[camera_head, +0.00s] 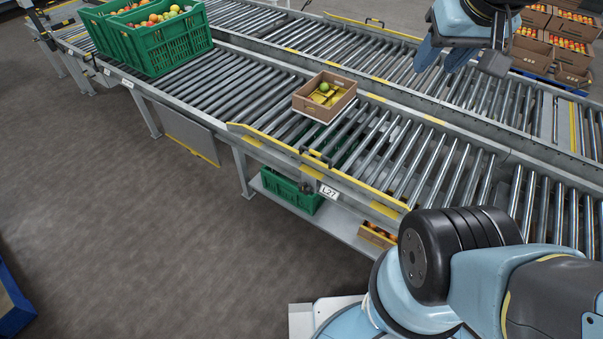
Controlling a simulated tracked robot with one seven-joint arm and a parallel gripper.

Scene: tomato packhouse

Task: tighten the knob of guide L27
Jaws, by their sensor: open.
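The label L27 (329,191) is on the near side of the roller conveyor. Just left of it is a small dark knob (306,188), below a black handle (316,157). How tight the knob is cannot be seen. My gripper (461,62) is at the upper right, over the far conveyor lane, open and empty, its two fingers apart. It is well away from the knob.
Green crates (165,45) of fruit stand at the upper left. A lower shelf (347,232) holds another green crate (290,193). The floor in front is clear.

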